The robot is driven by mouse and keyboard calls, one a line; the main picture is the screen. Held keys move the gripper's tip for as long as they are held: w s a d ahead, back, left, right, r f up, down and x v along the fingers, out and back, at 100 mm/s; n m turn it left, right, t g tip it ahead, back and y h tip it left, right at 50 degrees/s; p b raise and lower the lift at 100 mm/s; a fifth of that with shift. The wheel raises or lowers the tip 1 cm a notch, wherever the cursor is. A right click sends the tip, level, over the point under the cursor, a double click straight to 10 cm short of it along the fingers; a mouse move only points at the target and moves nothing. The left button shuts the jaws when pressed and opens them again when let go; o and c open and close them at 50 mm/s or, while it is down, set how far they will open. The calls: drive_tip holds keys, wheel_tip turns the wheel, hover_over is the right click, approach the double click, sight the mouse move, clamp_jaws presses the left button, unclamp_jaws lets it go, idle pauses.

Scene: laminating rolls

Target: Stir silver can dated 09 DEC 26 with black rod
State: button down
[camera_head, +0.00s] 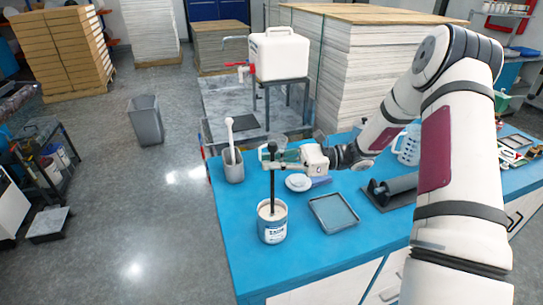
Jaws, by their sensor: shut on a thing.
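A silver can (272,221) with a blue and white label stands upright near the front left edge of the blue table. The print on its label is too small to read. My gripper (268,155) is shut on a black rod (272,190) near its top, above the can. The rod is roughly upright, and its lower end goes into the can's open top, where pale contents show. The rod's lower tip is hidden inside the can.
A grey holder (233,165) with a white-handled tool stands behind the can. A grey tray (333,213) lies right of the can, with a white lid (298,182) behind it. A roller (392,188) and a white jug (409,145) stand farther right. The blue table (240,262) is clear at the front.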

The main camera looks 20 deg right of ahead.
wheel_tip(320, 180, down, 7)
drive_tip(key=b, duration=0.2)
idle(0.6)
drive_tip(key=shift+w, duration=0.1)
